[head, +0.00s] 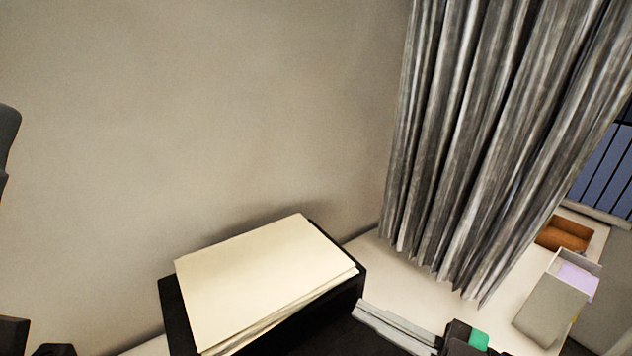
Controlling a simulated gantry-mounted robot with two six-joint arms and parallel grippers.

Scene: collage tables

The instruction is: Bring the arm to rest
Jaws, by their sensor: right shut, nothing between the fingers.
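My right gripper (362,310) is at the bottom edge, right of centre. Its pale grey fingers point left and lie together, shut, with nothing held between them. The fingertips are close to the right side of a black tray (356,274) in this view; I cannot tell the gap in depth. Dark parts with a green patch show behind the fingers, cut off by the frame. My left gripper is not in view.
A stack of cream paper (262,278) lies on the black tray. A grey curtain (490,130) hangs at the right before a plain wall (200,110). On the pale surface at the right are a brown box (566,234) and a grey box (548,312) with something lilac.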

